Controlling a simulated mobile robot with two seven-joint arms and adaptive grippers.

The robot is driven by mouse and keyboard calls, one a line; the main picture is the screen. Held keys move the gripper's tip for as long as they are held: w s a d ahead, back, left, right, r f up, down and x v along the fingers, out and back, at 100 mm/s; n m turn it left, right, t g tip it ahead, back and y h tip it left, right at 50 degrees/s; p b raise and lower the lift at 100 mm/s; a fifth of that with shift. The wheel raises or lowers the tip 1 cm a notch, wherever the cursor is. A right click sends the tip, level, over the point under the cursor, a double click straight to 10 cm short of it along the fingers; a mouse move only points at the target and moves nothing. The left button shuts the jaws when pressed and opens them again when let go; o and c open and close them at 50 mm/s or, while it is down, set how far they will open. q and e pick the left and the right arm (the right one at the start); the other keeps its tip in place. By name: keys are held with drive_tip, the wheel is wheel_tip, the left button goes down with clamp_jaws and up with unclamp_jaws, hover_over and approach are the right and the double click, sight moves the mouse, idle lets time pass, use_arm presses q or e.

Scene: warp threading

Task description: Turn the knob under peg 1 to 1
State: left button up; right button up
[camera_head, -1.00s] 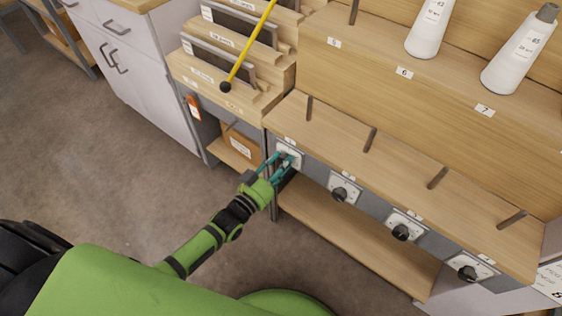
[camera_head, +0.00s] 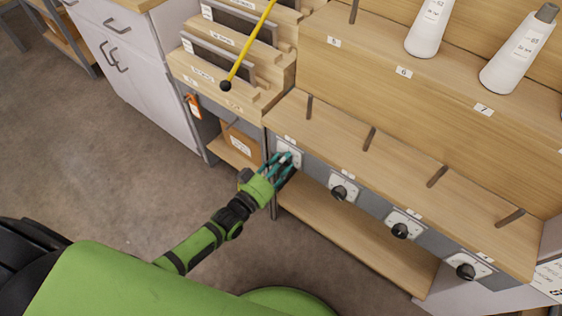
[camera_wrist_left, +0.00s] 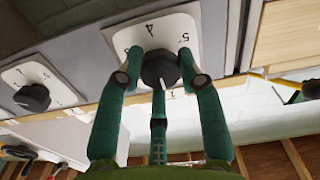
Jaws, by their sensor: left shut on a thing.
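My left gripper (camera_head: 285,160) is at the leftmost dial plate (camera_head: 291,147), under peg 1 (camera_head: 309,107). In the left wrist view, the dark knob (camera_wrist_left: 159,69) sits between the green fingers (camera_wrist_left: 160,92), which are shut on it. A white mark on the knob points toward the bottom of that picture. The white dial plate (camera_wrist_left: 152,28) shows a 4 above the knob and a 5 at upper right. Its other numbers are partly hidden by the fingers. My right gripper is not in view.
Several more knobs run along the grey rail to the right, the nearest one (camera_head: 339,193) under peg 2 (camera_head: 370,139). White cones (camera_head: 427,28) stand on the upper shelf. A yellow rod (camera_head: 250,42) with a black tip leans at the wooden rack. The floor at left is clear.

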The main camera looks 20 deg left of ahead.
use_arm(q)
drive_tip(key=shift+f, duration=0.1)
drive_tip(key=o, duration=1)
drive_tip(key=shift+o, duration=0.8)
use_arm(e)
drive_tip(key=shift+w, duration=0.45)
use_arm(q)
drive_tip(key=v, duration=1.2)
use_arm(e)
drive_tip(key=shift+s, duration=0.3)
